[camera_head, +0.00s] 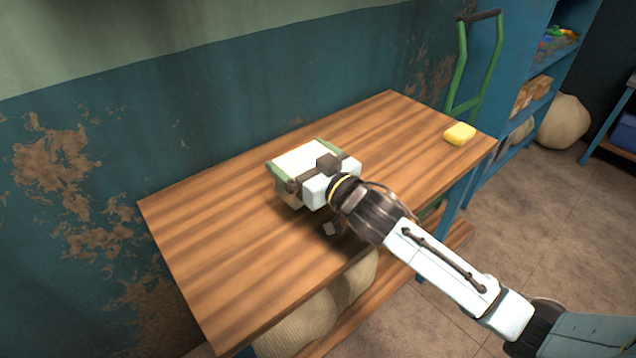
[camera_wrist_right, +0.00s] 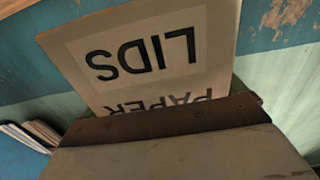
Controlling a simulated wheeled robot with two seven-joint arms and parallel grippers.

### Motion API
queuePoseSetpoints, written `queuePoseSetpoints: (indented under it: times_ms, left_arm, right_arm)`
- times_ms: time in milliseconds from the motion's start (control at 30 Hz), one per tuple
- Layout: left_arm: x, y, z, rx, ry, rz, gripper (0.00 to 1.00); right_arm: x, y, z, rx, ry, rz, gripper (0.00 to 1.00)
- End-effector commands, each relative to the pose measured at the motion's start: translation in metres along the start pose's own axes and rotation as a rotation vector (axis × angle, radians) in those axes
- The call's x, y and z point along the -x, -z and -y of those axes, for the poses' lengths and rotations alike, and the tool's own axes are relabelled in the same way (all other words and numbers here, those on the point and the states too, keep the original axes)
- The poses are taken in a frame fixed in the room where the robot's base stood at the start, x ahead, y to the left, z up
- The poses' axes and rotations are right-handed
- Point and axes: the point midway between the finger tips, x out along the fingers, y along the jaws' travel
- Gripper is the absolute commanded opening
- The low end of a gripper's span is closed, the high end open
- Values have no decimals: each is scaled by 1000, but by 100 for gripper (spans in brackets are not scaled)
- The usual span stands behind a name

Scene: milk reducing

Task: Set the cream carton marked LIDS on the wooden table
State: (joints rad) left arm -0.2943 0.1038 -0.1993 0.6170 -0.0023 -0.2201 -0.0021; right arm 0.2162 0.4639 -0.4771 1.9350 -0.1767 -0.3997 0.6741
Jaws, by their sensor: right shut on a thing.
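The cream carton (camera_head: 298,160) shows in the head view over the middle of the wooden table (camera_head: 220,250), with green along its edges. In the right wrist view, the carton face (camera_wrist_right: 170,85) reads LIDS and PAPER, upside down in the picture. My right gripper (camera_head: 312,177) is shut on the carton from its right side. The carton's underside is hidden, and I cannot tell whether it touches the tabletop. My left gripper is not in view.
A yellow block (camera_head: 460,134) lies at the table's right end. A green hand truck (camera_head: 478,65) and blue shelves (camera_head: 500,100) stand beyond that end. The wall (camera_head: 120,160) runs along the back. The table's left part is clear.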

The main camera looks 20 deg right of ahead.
Motion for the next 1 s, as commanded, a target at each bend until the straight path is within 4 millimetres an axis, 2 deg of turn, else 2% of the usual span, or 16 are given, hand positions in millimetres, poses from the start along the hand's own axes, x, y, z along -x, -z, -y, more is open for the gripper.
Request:
queuePoseSetpoints:
  times_ms: [67, 267, 500, 700, 1000]
  left_arm:
    - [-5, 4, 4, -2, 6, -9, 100]
    - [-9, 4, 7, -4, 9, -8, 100]
    - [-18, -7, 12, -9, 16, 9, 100]
    - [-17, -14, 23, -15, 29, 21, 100]
    - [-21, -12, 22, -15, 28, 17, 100]
  right_arm:
    - [0, -14, 0, 0, 0, 0, 62]
    - [0, -28, 0, 0, -1, -3, 62]
    - [0, -59, 0, 0, 0, -3, 62]
    - [0, -58, 0, 1, 1, -5, 62]
    - [0, -67, 0, 1, -1, -2, 62]
